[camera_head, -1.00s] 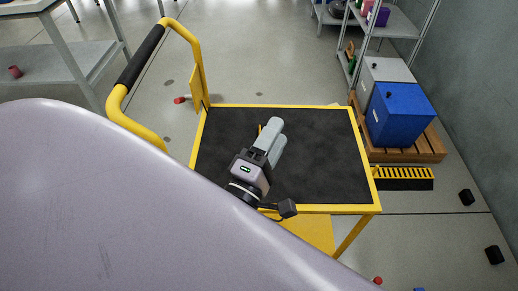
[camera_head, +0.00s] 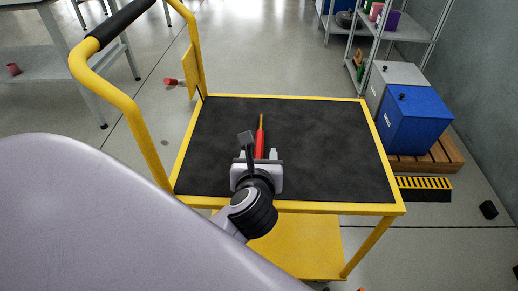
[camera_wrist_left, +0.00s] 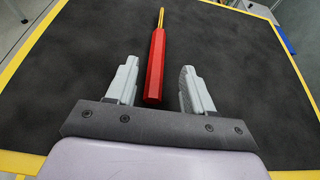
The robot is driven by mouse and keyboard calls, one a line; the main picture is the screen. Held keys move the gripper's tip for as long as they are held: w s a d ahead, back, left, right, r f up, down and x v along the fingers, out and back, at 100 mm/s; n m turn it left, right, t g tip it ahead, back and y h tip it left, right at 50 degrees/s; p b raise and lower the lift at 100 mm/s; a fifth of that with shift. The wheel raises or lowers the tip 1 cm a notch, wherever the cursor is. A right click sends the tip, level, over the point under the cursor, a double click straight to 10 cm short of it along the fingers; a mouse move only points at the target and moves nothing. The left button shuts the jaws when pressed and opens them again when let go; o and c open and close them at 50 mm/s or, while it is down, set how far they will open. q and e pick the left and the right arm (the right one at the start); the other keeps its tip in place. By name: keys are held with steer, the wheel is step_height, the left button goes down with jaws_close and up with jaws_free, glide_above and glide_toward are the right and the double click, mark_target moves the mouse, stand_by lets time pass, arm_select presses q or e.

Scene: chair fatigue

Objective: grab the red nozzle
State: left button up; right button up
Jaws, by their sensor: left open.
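The red nozzle (camera_head: 259,142) has a red body and a thin yellow tip. It lies on the black top of the yellow cart (camera_head: 330,150), its tip pointing away from me. My left gripper (camera_head: 258,157) is over the near part of the cart top, at the nozzle's near end. In the left wrist view the nozzle (camera_wrist_left: 155,65) runs away from between the two open grey fingers of the gripper (camera_wrist_left: 158,88). The near end is between the fingertips, and neither finger appears to touch it. My right gripper is not in view.
The cart's yellow handle (camera_head: 135,115) rises at the left. A blue box (camera_head: 415,120) and a grey box stand on a wooden pallet at the right, near shelves (camera_head: 400,30). The cart top around the nozzle is clear.

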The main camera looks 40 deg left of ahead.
mark_target(259, 145)
arm_select(q)
steer(key=b+x, duration=0.1)
steer(key=x, duration=0.3)
steer(key=shift+w+a, duration=0.2)
steer(key=shift+a, duration=0.1)
steer(key=shift+c, duration=0.3)
jaws_close()
steer(key=shift+r, duration=0.1)
